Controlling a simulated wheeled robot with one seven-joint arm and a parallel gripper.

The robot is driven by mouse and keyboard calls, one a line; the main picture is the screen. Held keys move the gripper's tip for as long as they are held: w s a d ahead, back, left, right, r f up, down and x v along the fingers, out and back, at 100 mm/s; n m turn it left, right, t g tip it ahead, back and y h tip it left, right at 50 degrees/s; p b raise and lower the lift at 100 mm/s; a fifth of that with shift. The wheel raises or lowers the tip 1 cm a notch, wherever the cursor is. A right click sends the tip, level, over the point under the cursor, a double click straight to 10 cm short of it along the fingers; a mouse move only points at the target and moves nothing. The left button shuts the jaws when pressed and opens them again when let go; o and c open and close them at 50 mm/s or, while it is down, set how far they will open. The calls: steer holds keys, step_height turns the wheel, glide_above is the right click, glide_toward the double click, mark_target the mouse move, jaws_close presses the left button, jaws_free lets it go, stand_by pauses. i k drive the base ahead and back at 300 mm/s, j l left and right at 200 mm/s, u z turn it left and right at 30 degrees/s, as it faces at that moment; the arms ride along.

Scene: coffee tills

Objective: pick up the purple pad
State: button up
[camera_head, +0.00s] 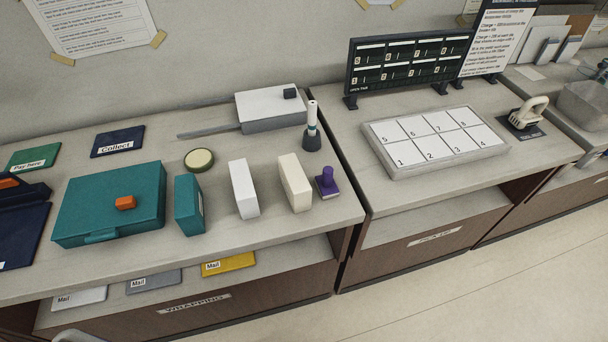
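The only purple thing I see is a small stamp-like object (327,182) near the front right corner of the left counter. It has an upright purple knob on a flat base with a pale lower edge. I cannot tell whether its base is a separate pad. It stands upright, just right of a cream box (294,183).
A white box (244,188), teal box (189,204) and teal case (110,204) stand to the left. A dark-based white-handled tool (312,130) stands behind. A numbered tray (435,142) lies on the right counter. The counter just right of the purple object is clear.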

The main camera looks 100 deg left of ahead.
mark_target(325, 184)
steer(key=k+u, duration=0.15)
steer(key=u, duration=1.2)
steer(key=l+u, duration=0.1)
steer(key=u, duration=1.8)
steer(key=l+u, duration=0.1)
steer(key=l, duration=0.3)
steer(key=k+l+u, duration=0.1)
steer(key=l, duration=0.3)
steer(key=k+l+u, duration=0.1)
steer(key=l, duration=0.3)
steer(key=k+l+u, duration=0.1)
steer(key=l, duration=0.3)
steer(key=i+j+z, duration=0.25)
steer(key=z, duration=0.15)
steer(key=i+j+z, duration=0.4)
steer(key=k+l, duration=0.05)
steer(key=k, duration=0.05)
